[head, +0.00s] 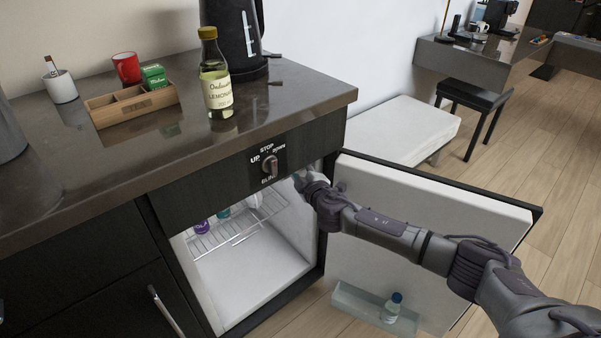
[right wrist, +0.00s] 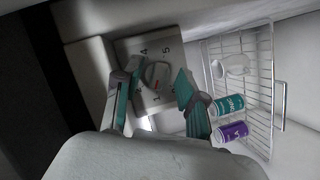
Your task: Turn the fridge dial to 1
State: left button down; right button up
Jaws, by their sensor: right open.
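The fridge dial (right wrist: 158,75) is a light round knob on a grey plate inside the fridge, in the right wrist view. Numbers, 4 and 5 among them, show around it; which one it points to I cannot tell. My right gripper (right wrist: 156,84) is open, with one teal-lined finger on each side of the dial. I cannot tell whether the fingers touch it. In the head view my right gripper (head: 303,183) reaches into the open fridge (head: 250,280) at its upper right, and the dial is hidden there. My left gripper is not in view.
The fridge door (head: 430,215) stands open to the right, behind my right arm. A wire shelf (right wrist: 250,100) holds a teal can (right wrist: 228,106), a purple can (right wrist: 230,132) and a white item. A separate blind knob (head: 269,166) is on the cabinet front above. A lemonade bottle (head: 214,85) stands on the counter.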

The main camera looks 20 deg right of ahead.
grip_shut()
jog(key=shift+f+n+t+h+b, duration=0.15)
jog(key=shift+n+t+h+b, duration=0.25)
jog(key=shift+n+b, duration=0.8)
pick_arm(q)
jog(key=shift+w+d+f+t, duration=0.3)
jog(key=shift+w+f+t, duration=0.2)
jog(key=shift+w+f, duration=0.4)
pick_arm(e)
grip_release()
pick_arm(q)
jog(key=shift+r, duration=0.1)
pick_arm(e)
jog(key=s+r, duration=0.1)
jog(key=s, duration=1.1)
jog(key=shift+a+r, duration=0.15)
jog(key=shift+a, duration=0.05)
